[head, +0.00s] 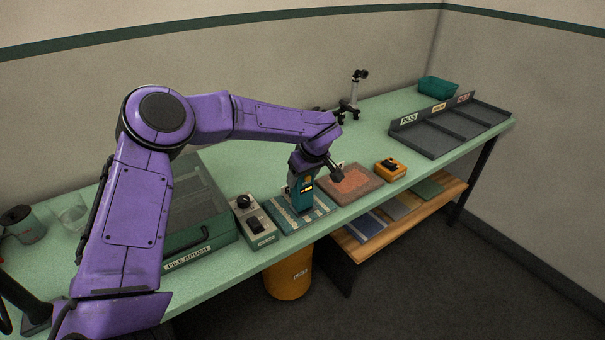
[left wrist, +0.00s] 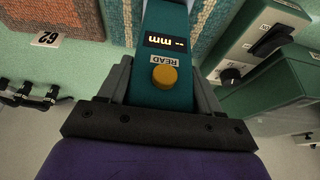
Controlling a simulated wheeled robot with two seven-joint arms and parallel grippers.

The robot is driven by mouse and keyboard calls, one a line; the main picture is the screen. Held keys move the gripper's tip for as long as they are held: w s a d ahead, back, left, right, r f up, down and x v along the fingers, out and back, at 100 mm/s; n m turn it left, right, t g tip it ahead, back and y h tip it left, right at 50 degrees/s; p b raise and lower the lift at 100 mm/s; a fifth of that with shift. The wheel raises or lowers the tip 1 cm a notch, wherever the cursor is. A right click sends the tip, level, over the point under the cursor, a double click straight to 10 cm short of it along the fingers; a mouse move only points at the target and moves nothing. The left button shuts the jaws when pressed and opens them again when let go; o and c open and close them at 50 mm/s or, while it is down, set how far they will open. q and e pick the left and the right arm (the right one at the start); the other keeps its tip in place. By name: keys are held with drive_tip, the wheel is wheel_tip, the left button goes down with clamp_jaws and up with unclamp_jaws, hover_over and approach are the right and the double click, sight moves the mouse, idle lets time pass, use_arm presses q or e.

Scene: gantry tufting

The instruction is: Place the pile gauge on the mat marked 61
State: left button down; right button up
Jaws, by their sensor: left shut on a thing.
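The pile gauge (head: 301,193) is a teal upright block with a small display and a yellow button. In the left wrist view the gauge (left wrist: 164,60) shows "-- mm" and a READ label. My left gripper (head: 308,160) is shut on its upper part. The gauge stands over the blue-and-beige striped mat (head: 318,207); I cannot tell whether it touches. The orange-red mat (head: 352,184) lies just right of it, with a tag 62 (left wrist: 46,40) beside it in the left wrist view. No tag 61 is readable. My right gripper is not in view.
A grey control box (head: 255,222) and a green PILE BRUSH case (head: 200,238) stand left of the striped mat. An orange device (head: 390,170) sits right of the mats. A dark sorting tray (head: 450,128), a teal bin (head: 437,87) and a black-based stand (head: 352,98) are farther back.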

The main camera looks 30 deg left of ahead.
use_arm(q)
drive_tip(key=shift+d, duration=0.1)
drive_tip(key=shift+c, duration=1)
unclamp_jaws()
drive_tip(key=b+v, duration=0.1)
drive_tip(key=v, duration=1.1)
drive_tip(key=shift+b, duration=0.3)
drive_tip(key=shift+r, duration=0.1)
